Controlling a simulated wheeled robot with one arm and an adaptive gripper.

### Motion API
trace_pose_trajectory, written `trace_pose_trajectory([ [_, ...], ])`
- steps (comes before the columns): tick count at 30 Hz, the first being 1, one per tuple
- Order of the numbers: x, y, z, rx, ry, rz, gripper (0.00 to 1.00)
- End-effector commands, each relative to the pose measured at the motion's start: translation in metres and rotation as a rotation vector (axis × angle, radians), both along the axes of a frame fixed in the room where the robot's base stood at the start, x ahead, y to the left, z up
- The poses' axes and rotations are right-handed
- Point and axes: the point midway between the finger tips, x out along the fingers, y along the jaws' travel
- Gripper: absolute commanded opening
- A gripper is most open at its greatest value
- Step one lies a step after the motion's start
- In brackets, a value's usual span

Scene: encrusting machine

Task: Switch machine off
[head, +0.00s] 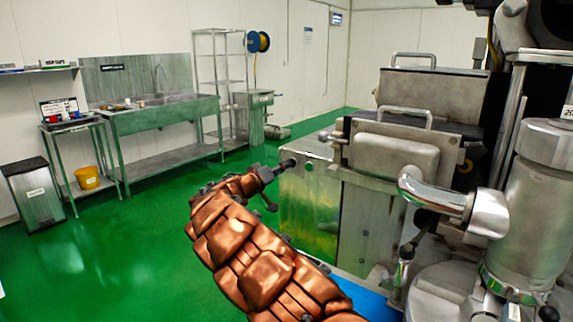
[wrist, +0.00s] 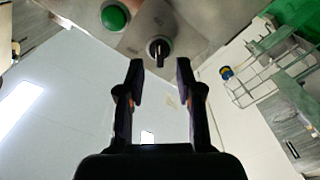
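In the wrist view, a black rotary knob (wrist: 158,48) with a raised grip bar sits on a grey metal panel (wrist: 190,22). A round green button (wrist: 115,17) is on the same panel, up and left of the knob. My gripper (wrist: 160,73) is open and empty. Its two fingers point at the panel, and the knob shows between and just beyond the fingertips, with no visible contact.
The machine's steel hopper and pipe (head: 437,195) stand right of my arm. A sink bench (head: 165,112), a wire shelf (head: 220,75), a small table with a yellow bucket (head: 87,178) and a bin (head: 35,193) line the far wall. The green floor (head: 150,235) between is clear.

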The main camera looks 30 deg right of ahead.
Motion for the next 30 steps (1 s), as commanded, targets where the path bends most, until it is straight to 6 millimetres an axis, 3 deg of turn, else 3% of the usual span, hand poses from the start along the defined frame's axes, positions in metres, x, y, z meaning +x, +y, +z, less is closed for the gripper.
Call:
trace_pose_trajectory([
  [9,0.010,-0.029,0.000,0.002,0.000,0.000,0.35],
  [20,0.010,-0.034,0.000,0.001,-0.001,-0.003,0.35],
  [30,0.010,-0.034,0.000,0.001,-0.001,-0.004,0.00],
])
